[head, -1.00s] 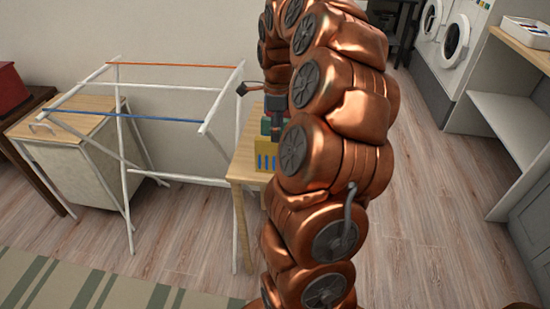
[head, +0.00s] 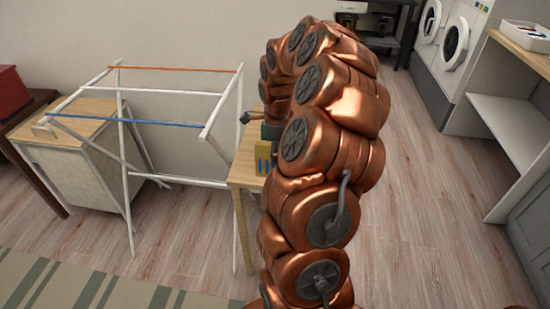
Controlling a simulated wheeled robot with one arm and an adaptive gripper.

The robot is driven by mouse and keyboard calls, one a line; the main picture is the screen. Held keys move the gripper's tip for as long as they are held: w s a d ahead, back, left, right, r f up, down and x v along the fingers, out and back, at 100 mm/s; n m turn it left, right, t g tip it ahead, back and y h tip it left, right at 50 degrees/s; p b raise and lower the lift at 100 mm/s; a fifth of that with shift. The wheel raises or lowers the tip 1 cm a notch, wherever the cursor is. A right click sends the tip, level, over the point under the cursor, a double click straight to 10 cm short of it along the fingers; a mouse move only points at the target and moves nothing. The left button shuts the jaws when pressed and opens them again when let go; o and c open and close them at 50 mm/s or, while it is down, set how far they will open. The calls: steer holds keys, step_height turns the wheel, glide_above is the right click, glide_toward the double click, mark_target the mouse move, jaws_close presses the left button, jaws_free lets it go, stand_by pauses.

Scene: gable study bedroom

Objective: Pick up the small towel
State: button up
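I cannot make out a small towel in this view. A white drying rack (head: 215,116) with one orange bar and one blue bar stands left of my arm, and nothing hangs on its visible bars. My gripper (head: 245,118) is mostly hidden behind my copper arm. Only a dark finger tip shows, by the rack's right end and above a small wooden table (head: 243,172). Whether it is open or holds anything is hidden.
A yellow box (head: 262,158) with blue marks stands on the small table, partly hidden by my arm. A wooden-lidded hamper (head: 75,165) stands behind the rack. Washing machines (head: 455,42) and a shelf unit (head: 515,120) are at right. The floor (head: 425,215) between is clear.

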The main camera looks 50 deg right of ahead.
steer(key=shift+c, duration=0.2)
steer(key=c, duration=1.2)
steer(key=shift+r, duration=0.1)
